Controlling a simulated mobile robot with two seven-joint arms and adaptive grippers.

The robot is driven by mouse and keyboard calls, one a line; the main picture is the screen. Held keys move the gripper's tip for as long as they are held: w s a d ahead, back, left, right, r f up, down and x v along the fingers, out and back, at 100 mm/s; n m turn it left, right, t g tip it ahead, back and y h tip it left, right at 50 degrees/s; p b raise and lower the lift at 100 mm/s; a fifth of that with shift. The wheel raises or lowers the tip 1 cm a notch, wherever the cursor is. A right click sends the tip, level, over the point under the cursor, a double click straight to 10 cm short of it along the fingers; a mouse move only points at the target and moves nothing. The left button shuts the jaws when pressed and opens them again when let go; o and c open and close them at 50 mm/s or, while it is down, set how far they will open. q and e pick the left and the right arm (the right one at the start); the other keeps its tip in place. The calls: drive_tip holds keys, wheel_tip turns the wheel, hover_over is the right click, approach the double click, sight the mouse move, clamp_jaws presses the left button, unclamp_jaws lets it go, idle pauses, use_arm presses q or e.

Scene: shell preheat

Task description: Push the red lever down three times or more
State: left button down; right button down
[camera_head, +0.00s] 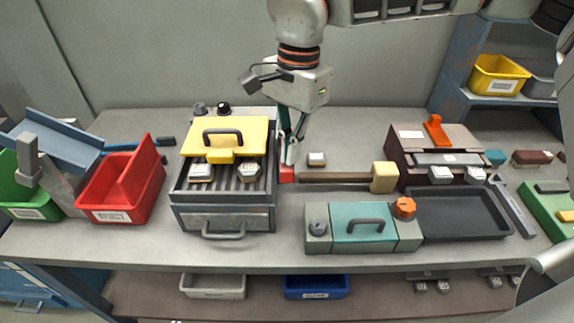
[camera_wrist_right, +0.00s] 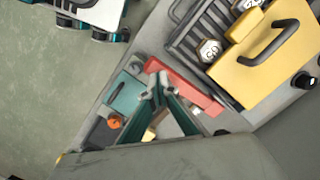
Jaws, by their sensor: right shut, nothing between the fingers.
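The red lever (camera_head: 287,174) is at the right side of the grill box, just below my right gripper (camera_head: 289,158). In the right wrist view the lever shows as a long red bar (camera_wrist_right: 192,88) running diagonally beside the grill. My right gripper (camera_wrist_right: 155,90) is shut and empty there, its fingertips over or against the upper-left part of the bar. I cannot tell whether they touch it. In the head view the fingers hide part of the lever. My left gripper is not in view.
The grill box (camera_head: 222,219) with its raised yellow lid (camera_head: 250,135) stands directly left of the lever. A hammer-like tool (camera_head: 384,177) and a teal-lidded box (camera_head: 363,232) lie to the right. A red bin (camera_head: 125,185) is farther left. Some bench behind the hammer is clear.

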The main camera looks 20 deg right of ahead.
drive_tip(key=shift+f+b, duration=0.85)
drive_tip(key=shift+f, duration=1.35)
drive_tip(key=w+d+r+p, duration=0.2)
drive_tip(key=p, duration=0.1)
approach(290, 167)
drive_tip(key=w+d+r, duration=0.2)
drive_tip(key=w+d, duration=0.1)
drive_tip(key=shift+b, duration=0.3)
